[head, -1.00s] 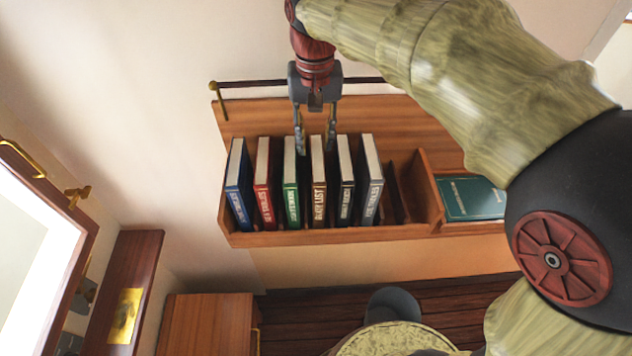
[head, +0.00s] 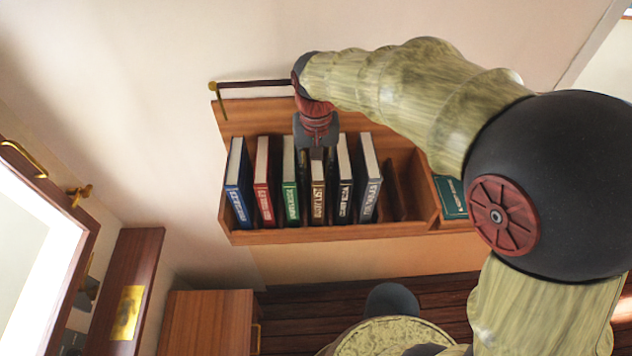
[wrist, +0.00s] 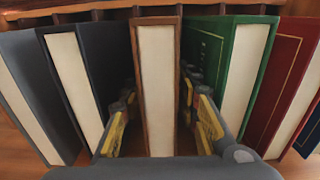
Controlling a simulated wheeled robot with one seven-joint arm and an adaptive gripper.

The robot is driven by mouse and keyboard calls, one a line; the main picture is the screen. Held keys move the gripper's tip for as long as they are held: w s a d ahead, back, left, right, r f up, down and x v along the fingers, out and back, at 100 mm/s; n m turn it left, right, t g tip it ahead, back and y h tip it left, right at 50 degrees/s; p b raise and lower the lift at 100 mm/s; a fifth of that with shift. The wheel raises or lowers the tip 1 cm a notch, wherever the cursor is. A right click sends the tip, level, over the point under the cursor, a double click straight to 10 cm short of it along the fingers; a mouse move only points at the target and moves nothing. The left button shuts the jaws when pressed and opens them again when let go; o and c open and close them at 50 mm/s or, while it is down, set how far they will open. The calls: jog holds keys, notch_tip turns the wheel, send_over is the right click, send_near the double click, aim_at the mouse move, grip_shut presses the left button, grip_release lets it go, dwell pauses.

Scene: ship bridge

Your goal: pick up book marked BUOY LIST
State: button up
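The brown book marked BUOY LIST (head: 318,204) stands upright in the wall shelf, between a green book (head: 291,190) and a black book (head: 344,190). In the wrist view the brown book (wrist: 157,85) stands in the middle, its pale page edges facing the camera. My gripper (head: 317,152) is down over the top of this book in the head view, its fingers mostly hidden among the books. In the wrist view my gripper (wrist: 163,118) is open, with one yellow-padded finger on each side of the brown book. Small gaps show between the pads and its covers.
The wooden shelf (head: 350,236) also holds a blue book (head: 238,190), a red book (head: 264,190) and a grey-blue book (head: 368,190). Neighbouring books stand close outside both fingers. A teal book (head: 451,197) lies in the right compartment. A rail (head: 255,84) runs above.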

jog(key=c, duration=0.4)
jog(key=c, duration=0.3)
jog(key=shift+r, duration=0.1)
grip_shut()
dwell(0.3)
